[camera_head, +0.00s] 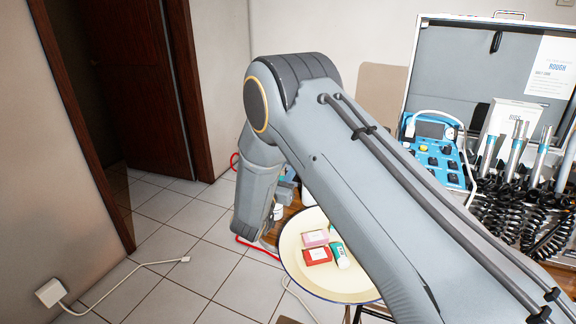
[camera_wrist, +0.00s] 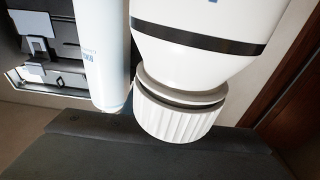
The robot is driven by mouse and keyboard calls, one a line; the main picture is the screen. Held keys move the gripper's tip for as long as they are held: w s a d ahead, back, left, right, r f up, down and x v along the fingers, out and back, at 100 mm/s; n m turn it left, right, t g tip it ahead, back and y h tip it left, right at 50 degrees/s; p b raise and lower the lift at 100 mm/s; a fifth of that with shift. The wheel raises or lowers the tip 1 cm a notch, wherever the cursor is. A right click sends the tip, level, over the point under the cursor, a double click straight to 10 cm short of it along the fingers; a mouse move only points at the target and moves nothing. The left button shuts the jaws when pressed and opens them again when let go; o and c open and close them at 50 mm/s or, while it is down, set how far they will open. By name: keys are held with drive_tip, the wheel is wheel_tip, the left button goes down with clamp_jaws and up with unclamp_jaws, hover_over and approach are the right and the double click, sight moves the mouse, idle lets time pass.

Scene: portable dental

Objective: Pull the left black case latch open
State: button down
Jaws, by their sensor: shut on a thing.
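In the head view my arm bends down at the left, and its lower end shows near a round table. My gripper's fingers cannot be made out in either view. I cannot point out the left black case latch for sure. An open case (camera_head: 458,73) stands at the right of the head view, its front hidden by my arm and the picture edge. In the wrist view a pale flap-like part (camera_wrist: 37,50) sits on a dark, light-framed recess at the upper left. I cannot tell whether it is a latch.
A large white bottle (camera_wrist: 180,118) with a ribbed cap fills the wrist view's middle, beside a slim white container (camera_wrist: 101,60). The round table (camera_head: 292,268) holds small boxes (camera_head: 317,256). A blue control unit (camera_head: 433,152) stands by the case. A cable (camera_head: 130,268) crosses the floor.

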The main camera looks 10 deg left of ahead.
drive_tip(key=shift+d+f, duration=0.1)
drive_tip(key=shift+f, duration=0.3)
drive_tip(key=c, duration=1.7)
unclamp_jaws()
drive_tip(key=shift+w, duration=0.1)
drive_tip(key=shift+r, duration=0.1)
drive_tip(key=b+v, duration=0.1)
drive_tip(key=v, duration=0.6)
drive_tip(key=shift+s, duration=0.35)
